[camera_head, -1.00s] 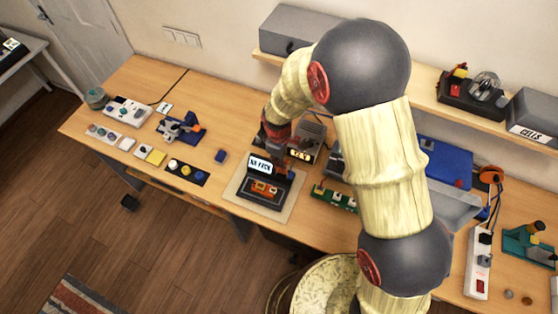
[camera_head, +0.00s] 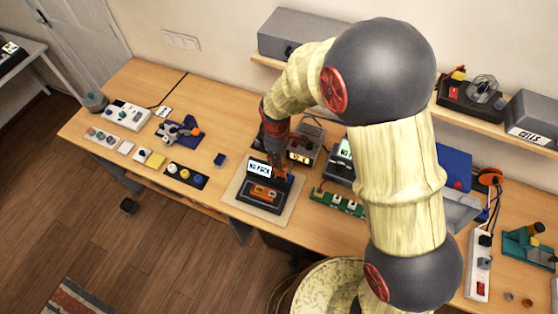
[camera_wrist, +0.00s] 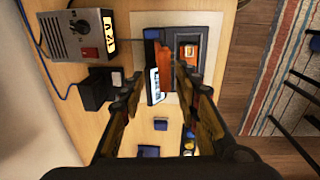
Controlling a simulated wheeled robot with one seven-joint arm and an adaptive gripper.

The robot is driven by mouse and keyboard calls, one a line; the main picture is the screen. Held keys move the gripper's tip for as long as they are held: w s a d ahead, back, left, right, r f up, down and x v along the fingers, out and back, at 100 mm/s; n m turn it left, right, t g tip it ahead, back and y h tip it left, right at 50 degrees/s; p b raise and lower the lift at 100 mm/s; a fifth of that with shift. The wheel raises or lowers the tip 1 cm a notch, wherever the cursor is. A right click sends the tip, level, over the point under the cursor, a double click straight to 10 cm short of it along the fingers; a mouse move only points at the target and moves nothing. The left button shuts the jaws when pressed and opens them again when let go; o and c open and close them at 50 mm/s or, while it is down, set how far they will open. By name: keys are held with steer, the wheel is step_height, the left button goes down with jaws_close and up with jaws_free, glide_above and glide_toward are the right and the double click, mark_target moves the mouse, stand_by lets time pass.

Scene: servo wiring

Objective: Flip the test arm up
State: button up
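The black tester (camera_head: 262,200) with a lit "NO PACK" display (camera_head: 259,168) and an orange insert (camera_head: 262,192) stands on a pale mat. The tester shows in the wrist view too (camera_wrist: 208,48), with its orange insert (camera_wrist: 188,52) and display (camera_wrist: 154,86). An orange-brown and blue piece (camera_wrist: 164,58) sits beside the display near my fingertips; I cannot tell for sure whether it is the test arm. Contact cannot be made out.
A grey box with a lit meter (camera_head: 300,155) and cables stands close behind the gripper; it also shows in the wrist view (camera_wrist: 75,38). A green board (camera_head: 338,202) lies to the right.

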step_height(320, 180, up, 8)
steer(key=shift+s, duration=0.3)
steer(key=shift+f, duration=0.1)
stand_by(0.4)
steer(key=s+d+f+m+t+b, duration=0.1)
steer(key=s+d+m+t+b, duration=0.3)
steer(key=s+d+m+b, duration=1)
steer(key=s+d+b, duration=0.5)
steer(key=d+b, duration=0.3)
steer(key=b, duration=0.2)
steer(key=shift+s+d+m+t, duration=0.3)
steer(key=shift+d+t, duration=0.05)
steer(key=shift+t, duration=0.05)
steer(key=shift+c, duration=0.2)
stand_by(0.7)
